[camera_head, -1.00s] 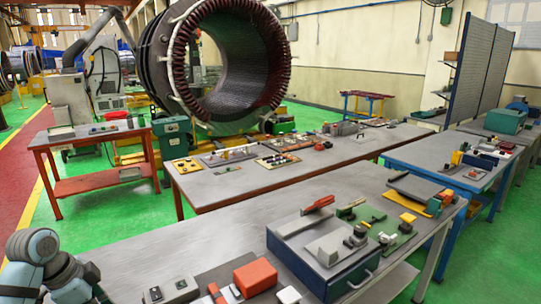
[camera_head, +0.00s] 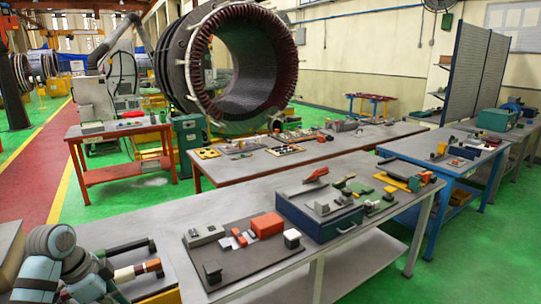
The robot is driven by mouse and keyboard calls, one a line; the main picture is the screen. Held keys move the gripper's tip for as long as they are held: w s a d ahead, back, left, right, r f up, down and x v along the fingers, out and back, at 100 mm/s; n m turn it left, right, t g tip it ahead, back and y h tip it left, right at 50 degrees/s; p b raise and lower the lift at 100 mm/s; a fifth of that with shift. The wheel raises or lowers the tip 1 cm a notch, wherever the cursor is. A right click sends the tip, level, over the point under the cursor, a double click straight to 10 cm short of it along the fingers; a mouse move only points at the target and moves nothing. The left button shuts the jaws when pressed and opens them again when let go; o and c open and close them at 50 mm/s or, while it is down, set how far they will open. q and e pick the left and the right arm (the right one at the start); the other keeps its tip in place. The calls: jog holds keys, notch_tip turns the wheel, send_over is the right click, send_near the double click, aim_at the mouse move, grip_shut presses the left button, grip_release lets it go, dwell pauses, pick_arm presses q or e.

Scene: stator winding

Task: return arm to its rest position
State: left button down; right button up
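My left arm (camera_head: 50,250) shows at the bottom left corner as blue and grey rounded joints. I cannot make out its gripper fingers; they seem to be outside the picture. My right arm and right gripper are not in view. The arm overlaps the left end of the near grey workbench (camera_head: 370,230). Beside it lie dark tools and a white and reddish-brown piece (camera_head: 140,270); I cannot tell that the arm touches them.
On the near bench are a dark board (camera_head: 250,264) with a red block (camera_head: 267,225) and a blue case (camera_head: 320,218) with tools. A large stator (camera_head: 240,60) stands behind the middle bench. Green floor lies left of the benches.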

pick_arm(q)
notch_tip(320, 180, down, 12)
jog(key=w+n, duration=0.1)
jog(key=n, duration=0.2)
jog(key=s+d+f+n+y+b, duration=0.1)
jog(key=s+f+n, duration=0.1)
jog(key=s+f, duration=0.5)
jog(key=s+f+n+y, duration=0.1)
jog(key=s+f+n, duration=0.1)
jog(key=f, duration=0.9)
jog(key=s+d+f+n+y+b, duration=0.1)
jog(key=s+f+n, duration=0.1)
jog(key=s+f, duration=0.5)
jog(key=s+d+f, duration=0.2)
jog(key=s+f, duration=0.3)
jog(key=s, duration=0.4)
jog(key=s+d+f+n, duration=0.1)
jog(key=s+d+f, duration=0.2)
jog(key=s, duration=0.6)
jog(key=s+d+f+g, duration=0.1)
jog(key=s+d+f, duration=0.1)
jog(key=s+f, duration=0.5)
jog(key=shift+s+d+n+b, duration=0.2)
jog(key=shift+s+n+b, duration=0.2)
jog(key=shift+s, duration=0.6)
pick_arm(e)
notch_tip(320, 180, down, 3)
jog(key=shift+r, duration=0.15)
